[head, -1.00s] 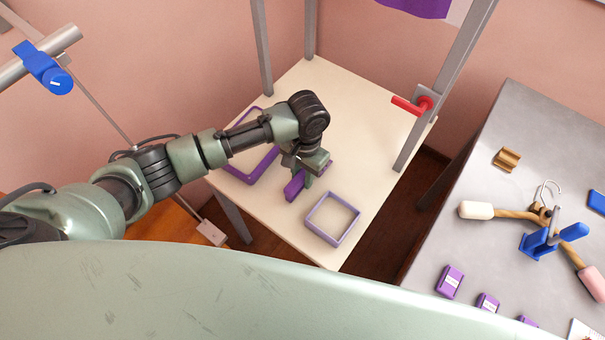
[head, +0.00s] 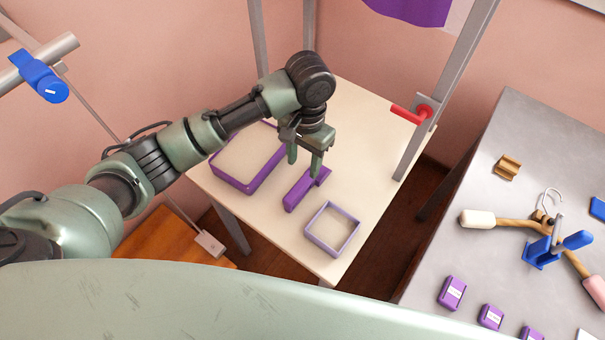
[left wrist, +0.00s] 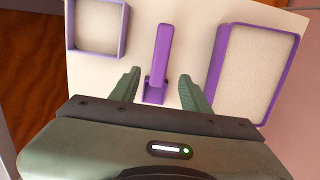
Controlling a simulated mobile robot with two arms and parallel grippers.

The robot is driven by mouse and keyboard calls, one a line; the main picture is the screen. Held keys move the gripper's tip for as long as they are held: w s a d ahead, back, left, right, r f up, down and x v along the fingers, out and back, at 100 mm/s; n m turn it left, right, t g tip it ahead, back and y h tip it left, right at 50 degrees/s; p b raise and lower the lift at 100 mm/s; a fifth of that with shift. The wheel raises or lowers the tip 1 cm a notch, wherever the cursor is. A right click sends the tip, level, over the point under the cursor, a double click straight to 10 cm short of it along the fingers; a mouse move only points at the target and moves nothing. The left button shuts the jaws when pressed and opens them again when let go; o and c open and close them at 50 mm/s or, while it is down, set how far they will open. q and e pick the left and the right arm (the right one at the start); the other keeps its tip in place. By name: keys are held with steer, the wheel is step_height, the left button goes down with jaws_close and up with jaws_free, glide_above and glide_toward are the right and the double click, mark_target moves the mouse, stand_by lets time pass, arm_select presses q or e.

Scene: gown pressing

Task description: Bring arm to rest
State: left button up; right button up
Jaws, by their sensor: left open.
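My left arm comes in from the left in the head view, and my left gripper (head: 304,164) hangs over the cream table with its fingers apart and empty. A purple block-like tool (head: 305,190) lies on the table just below and beside the fingertips. In the left wrist view my left gripper (left wrist: 158,92) shows two spread green fingers, with the purple tool (left wrist: 162,50) between and beyond them, apart from both. My right gripper is not in view.
The cream table (head: 358,130) bears a large purple-rimmed tray (head: 238,184) and a small lilac-rimmed tray (head: 314,236). A grey post with a red handle (head: 407,114) stands at its right edge. A grey table (head: 540,130) at right holds a hanger, blue clamp and purple boxes.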

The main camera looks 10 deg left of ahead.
arm_select(q)
steer(key=shift+r, duration=0.95)
